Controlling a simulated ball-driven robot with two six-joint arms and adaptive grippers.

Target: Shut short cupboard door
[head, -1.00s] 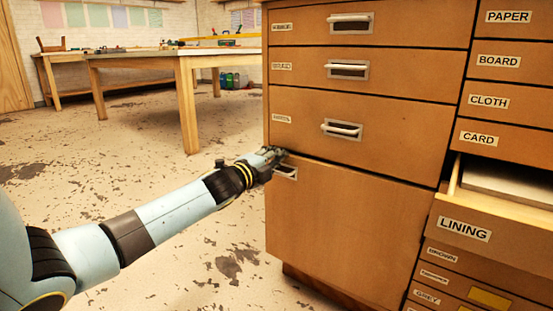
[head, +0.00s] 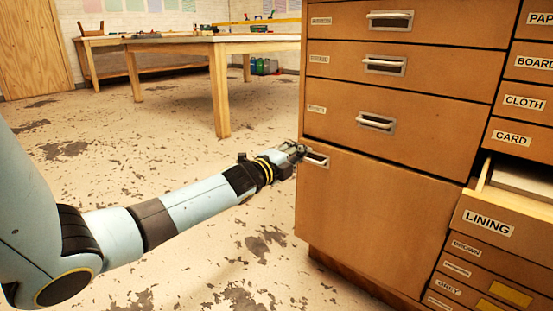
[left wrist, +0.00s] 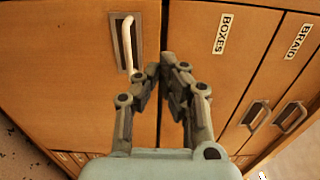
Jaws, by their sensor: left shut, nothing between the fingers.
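The short cupboard door (head: 375,215) is the plain wooden panel under the drawers at the cabinet's lower left. It looks flush, or nearly so, with the drawer fronts above. Its pale handle (head: 316,159) is at its top left corner. My left gripper (head: 295,150) is shut and empty at that corner, just left of the handle; I cannot tell if it touches the door. In the left wrist view, my fingertips (left wrist: 160,64) are close together over the dark gap between the door (left wrist: 70,70) and the drawer marked BOXES (left wrist: 205,75). My right gripper is out of view.
The LINING drawer (head: 489,222) at the right stands pulled out. The drawers above the door look shut, with handles (head: 376,121) sticking out. A wooden table (head: 215,47) stands at the back left. The worn floor left of the cabinet is clear.

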